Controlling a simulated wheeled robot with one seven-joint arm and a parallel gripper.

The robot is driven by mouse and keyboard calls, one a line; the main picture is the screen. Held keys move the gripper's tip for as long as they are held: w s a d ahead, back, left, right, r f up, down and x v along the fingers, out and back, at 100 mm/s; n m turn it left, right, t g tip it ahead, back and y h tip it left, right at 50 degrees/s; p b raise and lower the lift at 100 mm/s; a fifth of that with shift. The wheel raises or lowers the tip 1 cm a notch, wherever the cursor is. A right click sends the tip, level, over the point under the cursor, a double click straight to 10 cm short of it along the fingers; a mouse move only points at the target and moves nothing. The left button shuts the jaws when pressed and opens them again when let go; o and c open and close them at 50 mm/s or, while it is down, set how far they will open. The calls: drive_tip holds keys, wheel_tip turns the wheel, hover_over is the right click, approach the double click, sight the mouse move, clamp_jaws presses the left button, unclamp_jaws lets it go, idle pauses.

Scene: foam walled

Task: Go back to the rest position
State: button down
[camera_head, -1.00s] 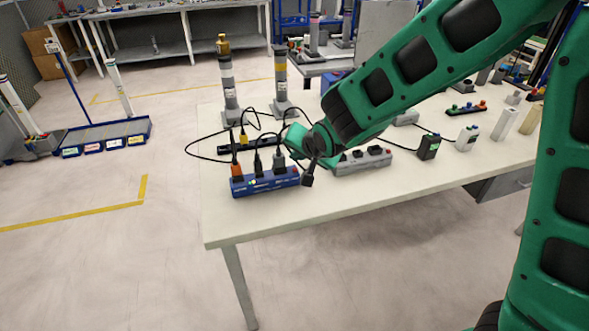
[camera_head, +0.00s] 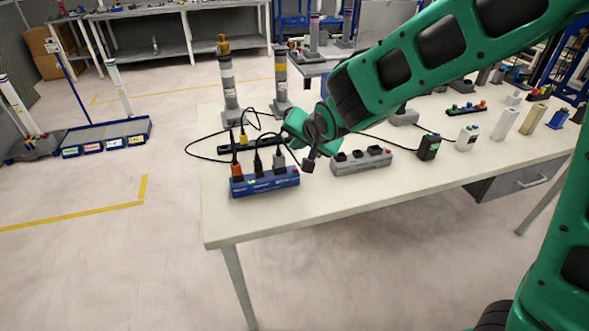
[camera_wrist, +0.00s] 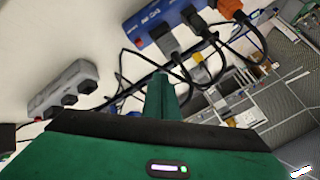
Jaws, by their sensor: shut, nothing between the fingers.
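My gripper (camera_head: 308,165) hangs over the white table (camera_head: 225,222), just right of the blue power strip (camera_head: 265,184) and left of the grey power strip (camera_head: 361,163). In the wrist view the green gripper fingers (camera_wrist: 162,97) are together with nothing between them. The blue strip (camera_wrist: 165,22) has an orange plug, a black plug and a grey plug in it. My green arm covers part of the table behind.
Black cables (camera_head: 205,157) loop behind the blue strip. Two grey posts (camera_head: 229,88) stand at the table's back left. A black adapter (camera_head: 428,148), a white adapter (camera_head: 467,138) and several blocks line the right side. The table's front left is clear.

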drive_tip(key=shift+d, duration=0.15)
drive_tip(key=s+d+r+m+g+h, duration=0.15)
drive_tip(key=s+d, duration=0.35)
drive_tip(key=d, duration=0.9)
drive_tip(key=s+d+g+h, duration=0.25)
drive_tip(key=s+d, duration=0.25)
drive_tip(key=d, duration=0.9)
drive_tip(key=s+d+g, duration=0.2)
drive_tip(key=s+d, duration=0.3)
drive_tip(key=s, duration=0.7)
drive_tip(key=s+d+g, duration=0.2)
drive_tip(key=s+d, duration=0.4)
drive_tip(key=s, duration=0.7)
drive_tip(key=shift+r+g+y, duration=0.3)
drive_tip(key=shift+r+y, duration=0.05)
drive_tip(key=shift+y, duration=0.05)
drive_tip(key=shift+w+f, duration=0.25)
drive_tip(key=shift+w, duration=0.4)
